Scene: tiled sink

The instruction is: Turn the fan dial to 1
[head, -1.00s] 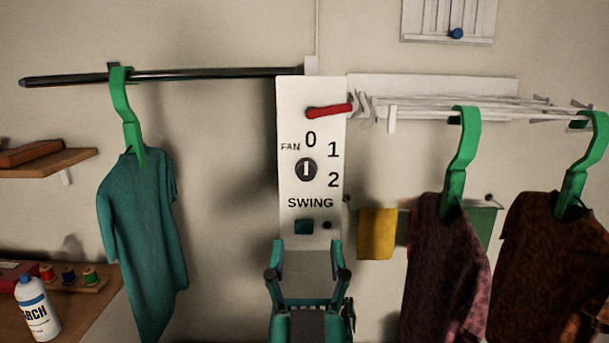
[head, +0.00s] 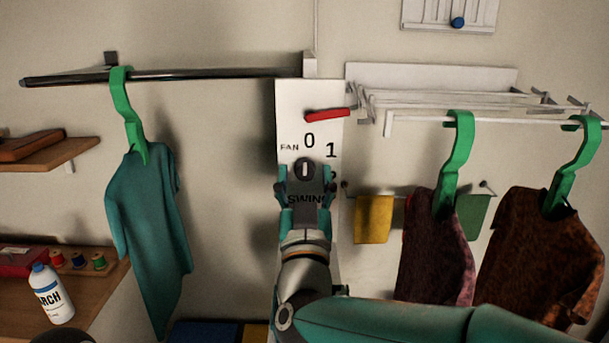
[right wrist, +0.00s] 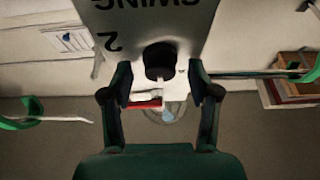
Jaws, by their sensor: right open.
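The fan dial (head: 305,167) is a small round dark knob with a white mark on a white wall panel (head: 290,110). The mark stands about upright, towards the 0; the 1 is at its upper right. My right gripper (head: 305,187) is in front of the panel just below the dial and covers part of the 2 and SWING lettering. In the right wrist view the dial (right wrist: 160,62) shows between the spread fingers of the right gripper (right wrist: 158,76), with a gap on each side. The jaws are open and empty. My left gripper is not in view.
A red lever (head: 325,115) sticks out above the dial. A drying rack (head: 450,108) with dark shirts (head: 540,245) on green hangers is at the right. A teal shirt (head: 150,225) hangs from a rod at the left. Bare wall flanks the panel on the left.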

